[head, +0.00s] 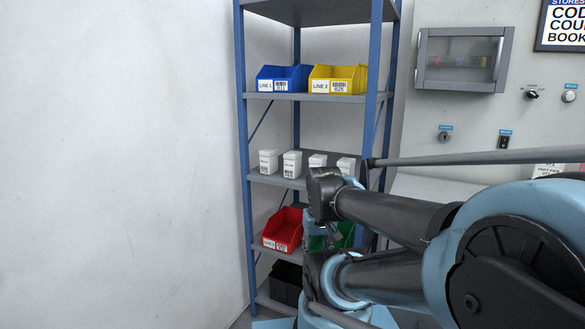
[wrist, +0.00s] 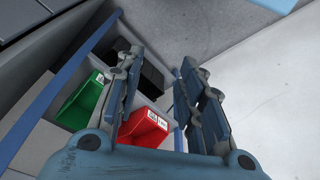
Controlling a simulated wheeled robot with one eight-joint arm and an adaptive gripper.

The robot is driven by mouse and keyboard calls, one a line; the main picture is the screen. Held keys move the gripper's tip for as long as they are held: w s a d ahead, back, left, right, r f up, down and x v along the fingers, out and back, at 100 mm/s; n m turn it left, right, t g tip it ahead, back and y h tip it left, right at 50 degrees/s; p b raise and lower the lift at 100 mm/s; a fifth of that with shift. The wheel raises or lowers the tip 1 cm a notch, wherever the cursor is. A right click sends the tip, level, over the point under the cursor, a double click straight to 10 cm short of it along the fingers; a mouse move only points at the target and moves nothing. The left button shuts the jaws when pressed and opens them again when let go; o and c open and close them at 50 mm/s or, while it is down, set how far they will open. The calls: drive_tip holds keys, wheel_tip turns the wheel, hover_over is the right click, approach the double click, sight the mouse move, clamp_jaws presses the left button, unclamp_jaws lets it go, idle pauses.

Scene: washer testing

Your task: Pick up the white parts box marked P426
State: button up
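Several white parts boxes stand in a row on the middle shelf in the head view: one at the far left (head: 268,161), one beside it (head: 292,163), one further right (head: 317,161) and one at the right end (head: 346,165). Their labels are too small to read, so I cannot tell which is P426. My arm covers the lower parts of the two right ones. No white box shows in the wrist view. My gripper (wrist: 162,65) is open, its fingers apart with nothing between them, pointing down past the lower bins.
A blue rack holds blue (head: 282,79) and yellow (head: 338,79) bins above the boxes. Red (head: 282,230) and green (wrist: 86,103) bins sit below, with a black bin (head: 286,283) lower still. Blue posts (head: 243,150) bound the shelves. A wall cabinet (head: 460,60) hangs right.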

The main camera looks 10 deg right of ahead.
sight(290, 166)
drive_tip(key=o, duration=0.6)
drive_tip(key=shift+s+r, duration=0.15)
drive_tip(key=shift+r, duration=0.55)
drive_tip(key=w+r+m+h, duration=0.1)
drive_tip(key=w+r+m, duration=0.1)
drive_tip(key=w+r, duration=0.45)
drive_tip(key=w+r+m, duration=0.1)
drive_tip(key=w+r, duration=0.2)
drive_tip(key=w, duration=0.6)
drive_tip(key=w+a+r+m+t+h, duration=0.1)
drive_tip(key=w+a+m, duration=0.15)
drive_tip(key=w, duration=0.75)
drive_tip(key=w+a+r+m+h, duration=0.15)
drive_tip(key=w+a, duration=0.25)
drive_tip(key=w, duration=0.5)
drive_tip(key=shift+y, duration=0.45)
drive_tip(key=w+d, duration=0.1)
drive_tip(key=w, duration=0.1)
drive_tip(key=w+d, duration=0.4)
drive_tip(key=w, duration=0.1)
drive_tip(key=shift+w+d+f, duration=0.1)
drive_tip(key=w+d, duration=0.2)
drive_tip(key=w, duration=0.1)
drive_tip(key=shift+f, duration=0.6)
